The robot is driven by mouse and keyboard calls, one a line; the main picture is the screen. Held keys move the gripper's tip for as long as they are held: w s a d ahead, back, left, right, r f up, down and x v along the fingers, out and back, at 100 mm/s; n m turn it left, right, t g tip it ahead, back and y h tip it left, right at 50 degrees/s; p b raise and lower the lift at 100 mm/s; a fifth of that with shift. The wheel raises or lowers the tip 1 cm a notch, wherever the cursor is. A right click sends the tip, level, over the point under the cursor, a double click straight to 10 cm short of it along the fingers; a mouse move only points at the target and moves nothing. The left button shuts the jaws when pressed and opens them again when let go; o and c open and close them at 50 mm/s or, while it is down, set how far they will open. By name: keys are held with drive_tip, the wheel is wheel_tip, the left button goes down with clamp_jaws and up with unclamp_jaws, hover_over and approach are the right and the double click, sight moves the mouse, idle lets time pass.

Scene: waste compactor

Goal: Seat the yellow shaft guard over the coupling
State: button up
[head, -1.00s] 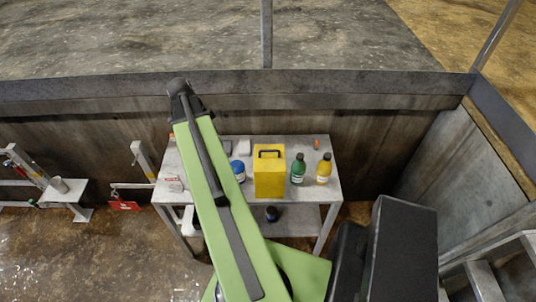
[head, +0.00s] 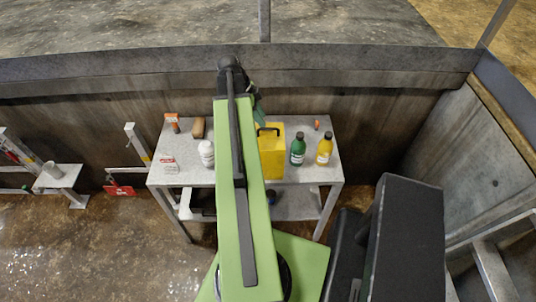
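The yellow shaft guard (head: 271,157), a box shape with a black handle on top, stands upright on the grey metal table. My green arm reaches over the table and hides the guard's left edge. The arm's far end is just behind and above the guard. Part of my gripper (head: 258,108) seems to hang there, small and mostly hidden, close to the handle in the picture. I cannot tell whether it touches the handle or whether its fingers are open. I cannot make out the coupling in this view.
A green bottle (head: 297,150) and a yellow bottle (head: 324,152) stand right of the guard. The table (head: 181,150) backs onto a wall. Pipework with a red tag (head: 120,190) is further left.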

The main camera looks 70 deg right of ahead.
sight(268, 129)
drive_tip(key=shift+b+x, duration=0.35)
drive_tip(key=shift+x, duration=0.75)
drive_tip(key=b+x, duration=0.5)
drive_tip(key=shift+a+f, duration=0.15)
drive_tip(key=shift+f, duration=0.05)
drive_tip(key=shift+r, duration=0.2)
clamp_jaws()
